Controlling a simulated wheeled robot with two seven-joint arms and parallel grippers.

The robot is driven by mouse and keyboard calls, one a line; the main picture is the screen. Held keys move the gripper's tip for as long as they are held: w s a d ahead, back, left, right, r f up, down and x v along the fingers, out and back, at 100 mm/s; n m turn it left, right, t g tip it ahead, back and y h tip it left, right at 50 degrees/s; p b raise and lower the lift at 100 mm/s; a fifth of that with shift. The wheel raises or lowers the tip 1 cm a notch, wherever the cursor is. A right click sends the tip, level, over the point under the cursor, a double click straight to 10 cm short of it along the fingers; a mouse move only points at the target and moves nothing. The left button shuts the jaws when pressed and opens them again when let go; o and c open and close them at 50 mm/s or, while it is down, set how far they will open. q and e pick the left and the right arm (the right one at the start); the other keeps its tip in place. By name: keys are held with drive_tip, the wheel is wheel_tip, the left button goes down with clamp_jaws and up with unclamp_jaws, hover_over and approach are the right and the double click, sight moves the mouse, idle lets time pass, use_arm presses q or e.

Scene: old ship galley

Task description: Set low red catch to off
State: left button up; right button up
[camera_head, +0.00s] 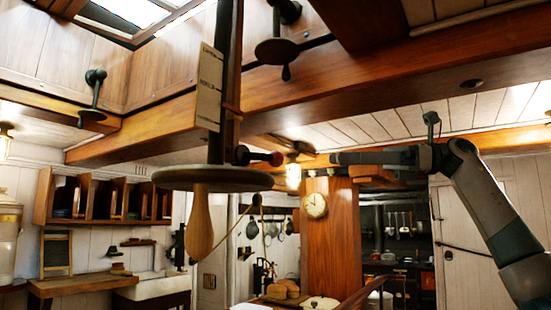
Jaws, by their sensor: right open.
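A low catch with a dark stem and a dull red knob (276,159) sticks out to the right from the foot of a dark upright post (225,120). It sits just above a round wooden disc (212,179). My right gripper (336,158) comes in from the right at about the catch's height, its fingers pointing left. It is open, and in the picture a gap lies between its tips and the red knob. I cannot tell the difference in depth. Which setting the catch is in is not clear. My left gripper is out of view.
A pale marked plate (209,88) and a smaller red piece (232,108) are higher on the post. A wooden handle (200,222) hangs under the disc. Thick beams (400,75) cross overhead. A clock (315,205) on a wooden column stands behind.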

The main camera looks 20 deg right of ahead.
sight(275, 158)
drive_tip(key=p+x, duration=0.3)
drive_tip(key=x, duration=1.2)
drive_tip(key=shift+d, duration=0.1)
drive_tip(key=shift+c, duration=0.6)
